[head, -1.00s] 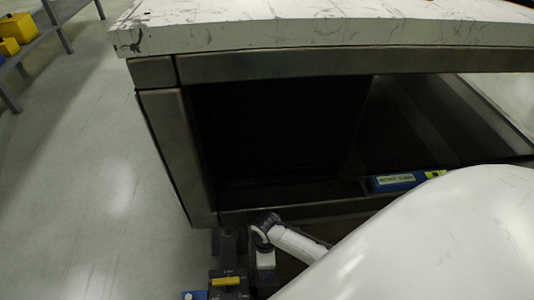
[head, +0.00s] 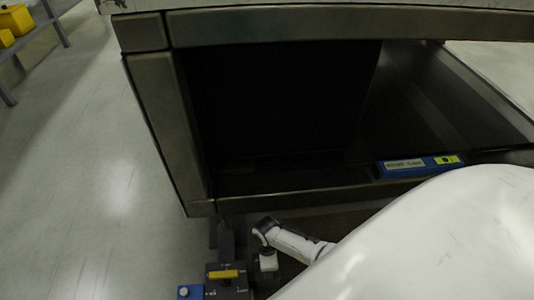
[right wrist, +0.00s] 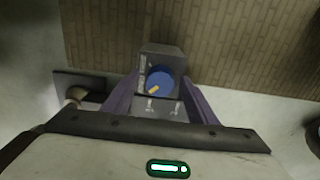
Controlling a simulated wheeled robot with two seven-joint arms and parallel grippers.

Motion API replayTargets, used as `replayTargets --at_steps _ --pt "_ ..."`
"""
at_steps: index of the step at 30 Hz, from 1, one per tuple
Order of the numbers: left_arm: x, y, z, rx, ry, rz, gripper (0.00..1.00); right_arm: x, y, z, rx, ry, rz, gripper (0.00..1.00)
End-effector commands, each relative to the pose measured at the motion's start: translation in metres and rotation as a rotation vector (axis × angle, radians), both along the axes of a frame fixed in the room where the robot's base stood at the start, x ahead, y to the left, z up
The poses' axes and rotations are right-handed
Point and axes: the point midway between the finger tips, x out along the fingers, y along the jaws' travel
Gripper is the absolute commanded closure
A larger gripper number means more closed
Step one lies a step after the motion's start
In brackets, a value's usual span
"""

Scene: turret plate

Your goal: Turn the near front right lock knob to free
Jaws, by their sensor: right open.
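In the right wrist view a round blue knob (right wrist: 159,78) with a yellow pointer mark sits on a grey block (right wrist: 162,52). The yellow mark points to the lower left. Small white markings on the plate below it are too small to read. My right gripper (right wrist: 160,88) is open, with one purple finger on each side of the knob; whether they touch it I cannot tell. In the head view a dark block (head: 226,290) carries a yellow handle (head: 223,274) lying crosswise. My left gripper is not in view.
A dark metal frame (head: 165,110) with an open bay stands ahead. A blue labelled strip (head: 405,166) lies inside it at the right. A small blue part (head: 189,292) is at the bottom edge. Yellow bins (head: 14,20) stand on a shelf at the far left. The left floor is clear.

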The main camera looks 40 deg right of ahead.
Motion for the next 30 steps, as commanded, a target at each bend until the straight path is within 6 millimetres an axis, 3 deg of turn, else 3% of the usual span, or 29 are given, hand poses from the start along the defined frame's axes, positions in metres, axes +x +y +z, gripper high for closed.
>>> replayTargets --at_steps 6,13,22,30 --pt "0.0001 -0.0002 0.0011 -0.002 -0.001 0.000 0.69 0.0003 0.0003 0.0006 0.001 -0.001 0.000 0.49" --pt "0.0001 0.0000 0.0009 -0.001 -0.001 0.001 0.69 0.0003 0.0003 0.0006 0.000 -0.001 0.000 0.88" --pt "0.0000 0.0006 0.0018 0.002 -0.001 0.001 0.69 0.0005 0.0005 0.0011 0.000 -0.001 -0.032 0.89" --pt "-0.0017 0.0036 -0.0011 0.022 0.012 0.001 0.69 0.0006 0.0010 0.0018 0.002 -0.001 -0.185 0.89"
